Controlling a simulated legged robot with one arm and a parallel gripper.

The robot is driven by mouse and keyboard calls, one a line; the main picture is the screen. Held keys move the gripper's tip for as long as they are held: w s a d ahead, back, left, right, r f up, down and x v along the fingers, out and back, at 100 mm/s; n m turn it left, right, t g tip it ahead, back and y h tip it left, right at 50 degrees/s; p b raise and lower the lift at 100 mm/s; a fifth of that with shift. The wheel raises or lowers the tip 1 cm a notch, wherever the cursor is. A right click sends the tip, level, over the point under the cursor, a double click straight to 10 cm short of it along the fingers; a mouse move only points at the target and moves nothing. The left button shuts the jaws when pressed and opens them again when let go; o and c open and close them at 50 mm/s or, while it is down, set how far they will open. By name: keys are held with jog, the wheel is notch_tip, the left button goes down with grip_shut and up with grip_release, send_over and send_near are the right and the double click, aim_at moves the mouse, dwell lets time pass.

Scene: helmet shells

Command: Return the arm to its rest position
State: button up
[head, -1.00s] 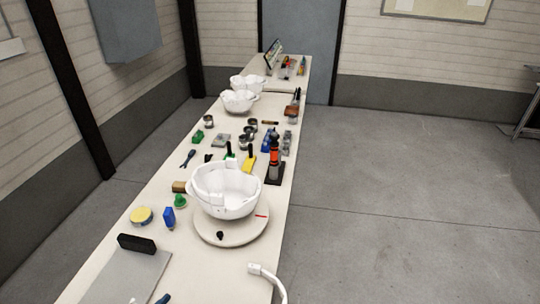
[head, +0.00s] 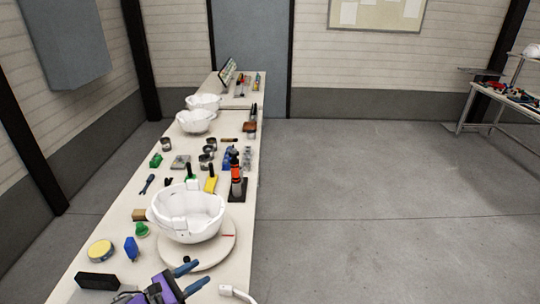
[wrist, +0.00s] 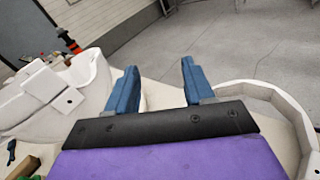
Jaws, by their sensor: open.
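My gripper (head: 189,278) shows at the bottom of the head view, with blue fingers and a purple body. In the wrist view its two blue fingers (wrist: 158,88) stand wide apart with nothing between them. A white helmet shell (head: 188,212) sits open side up on a round turntable (head: 214,252), just beyond my gripper. The shell also shows at the left of the wrist view (wrist: 60,100), beside the left finger. I cannot tell from these frames whether the finger touches it.
The long bench (head: 120,225) holds tools, tins and more white shells (head: 196,121). A black block (head: 97,281) lies at the near left. A white curved piece (head: 236,292) is near the front edge. The floor (head: 350,200) at right is clear up to another table (head: 500,97).

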jog(key=w+d+r+m+g+h, duration=0.15)
jog(key=d+r+m+g, duration=0.3)
jog(key=d, duration=0.55)
jog(key=w+d+r+m+g, duration=0.25)
jog(key=d+r, duration=0.35)
jog(key=d, duration=0.3)
jog(key=s+d+r+m+g+y, duration=0.1)
jog(key=s+d+r+m+g, duration=0.2)
jog(key=d, duration=0.5)
jog(key=s+d+r+m+g+y, duration=0.1)
jog(key=s+d+r+m+g, duration=0.15)
jog(key=s+d, duration=0.35)
jog(key=s+d+m+g+y, duration=0.3)
jog(key=s+d+m+y, duration=0.4)
jog(key=s, duration=0.5)
jog(key=s+a+m+t+y, duration=0.1)
jog(key=s+m+y, duration=0.4)
jog(key=s, duration=0.7)
jog(key=shift+s+a+f+t, duration=0.15)
jog(key=shift+a+f+t, duration=0.15)
jog(key=shift+a, duration=0.5)
